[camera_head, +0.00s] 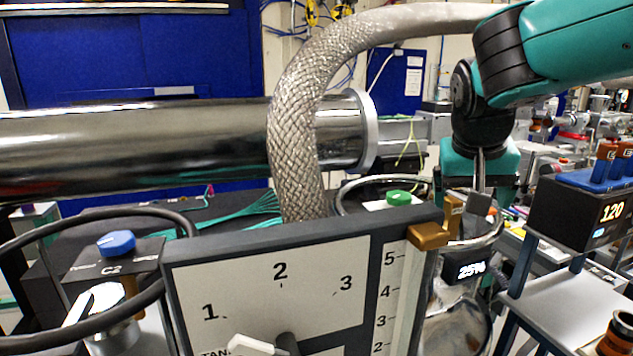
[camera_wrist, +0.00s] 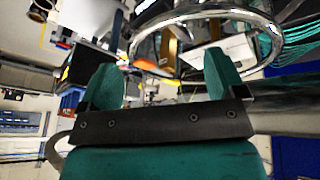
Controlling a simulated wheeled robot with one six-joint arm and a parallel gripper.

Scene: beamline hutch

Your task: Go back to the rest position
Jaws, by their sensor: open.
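My gripper (camera_wrist: 165,78) is open in the wrist view, its two teal fingers spread apart with nothing seen between them. In the head view my teal and black arm comes in from the upper right and bends down, with the gripper (camera_head: 482,190) at its lower end. It hangs behind the dial panel (camera_head: 270,262), near the steel ring (camera_head: 490,236) and the brass-coloured parts. The fingertips are partly hidden in the head view. I cannot tell there whether they touch anything.
A braided hose (camera_head: 300,120) arches in front of a large steel pipe (camera_head: 130,150). A blue knob (camera_head: 116,242) stands left and a green knob (camera_head: 398,197) behind the panel. A box reading 120 (camera_head: 590,215) stands right. In the wrist view a chrome ring (camera_wrist: 205,14) lies beyond the fingers.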

